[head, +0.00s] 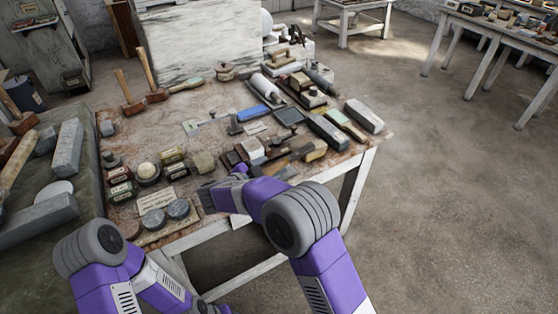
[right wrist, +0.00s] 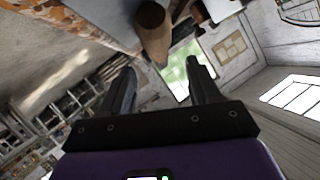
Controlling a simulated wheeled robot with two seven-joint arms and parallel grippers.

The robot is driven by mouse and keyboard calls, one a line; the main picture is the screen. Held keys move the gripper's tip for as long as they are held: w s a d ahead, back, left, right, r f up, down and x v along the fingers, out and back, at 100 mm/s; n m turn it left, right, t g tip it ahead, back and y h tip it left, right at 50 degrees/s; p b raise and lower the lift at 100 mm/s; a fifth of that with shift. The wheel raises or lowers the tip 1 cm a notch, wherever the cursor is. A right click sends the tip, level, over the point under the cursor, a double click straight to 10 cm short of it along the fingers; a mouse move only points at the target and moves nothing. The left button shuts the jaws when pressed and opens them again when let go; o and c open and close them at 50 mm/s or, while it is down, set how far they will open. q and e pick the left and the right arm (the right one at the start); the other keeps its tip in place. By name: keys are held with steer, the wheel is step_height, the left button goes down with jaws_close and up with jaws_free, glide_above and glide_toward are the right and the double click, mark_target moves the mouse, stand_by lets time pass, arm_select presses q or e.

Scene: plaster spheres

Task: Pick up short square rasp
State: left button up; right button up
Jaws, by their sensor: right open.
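My right gripper (head: 212,193) is low over the front edge of the cluttered worktable (head: 225,225), its fingers apart. In the right wrist view the two dark fingers (right wrist: 162,88) stand open with nothing between them. A round brown wooden piece, like a handle end (right wrist: 152,22), sits just beyond the fingertips, apart from them. In the head view several dark tools and blocks lie right of this gripper, among them a dark bar (head: 278,157) beside a wooden piece (head: 315,150). I cannot tell which is the short square rasp. My left arm shows at the lower left; its gripper is out of view.
Two mallets (head: 150,75) stand at the back left. Round tins (head: 178,209) and small boxes (head: 120,190) crowd the front left. Grey stone blocks (head: 68,148) lie on the left bench. The floor (head: 460,190) right of the table is clear.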

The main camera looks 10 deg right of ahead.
mark_target(279, 165)
steer(key=shift+w+d+f, duration=0.2)
steer(key=shift+d, duration=0.5)
steer(key=b+x, duration=0.2)
steer(key=x, duration=0.3)
steer(key=shift+w+a+b, duration=0.1)
steer(key=shift+w+b, duration=0.1)
steer(key=shift+b, duration=0.1)
steer(key=shift+r, duration=0.1)
jaws_close()
